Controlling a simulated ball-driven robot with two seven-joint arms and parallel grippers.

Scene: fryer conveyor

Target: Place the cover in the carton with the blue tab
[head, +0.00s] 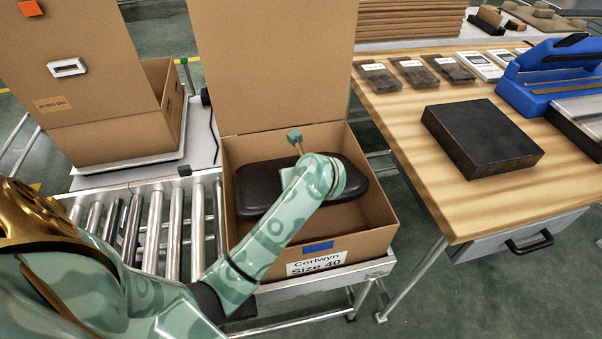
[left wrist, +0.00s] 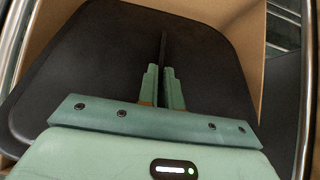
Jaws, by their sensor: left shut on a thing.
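The carton (head: 375,240) stands open on the conveyor, its tall back flap raised. A blue tab (head: 318,246) is on its front wall, above a label reading "Corlwyn Size 40". The cover (head: 258,190) is a black, rounded, flat piece within the carton's opening, roughly level; I cannot tell whether it touches the bottom. My left gripper (left wrist: 163,85) is above the cover, shut on a thin upright black fin at its middle. In the head view my own wrist hides the fingertips and part of the cover. My right gripper is not in view.
Another open carton (head: 110,135) with an orange tab (head: 30,8) stands on a platform at the left. Metal rollers (head: 150,230) lie left of the near carton. A wooden table (head: 400,115) at the right holds a black block (head: 480,135) and a blue device (head: 550,75).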

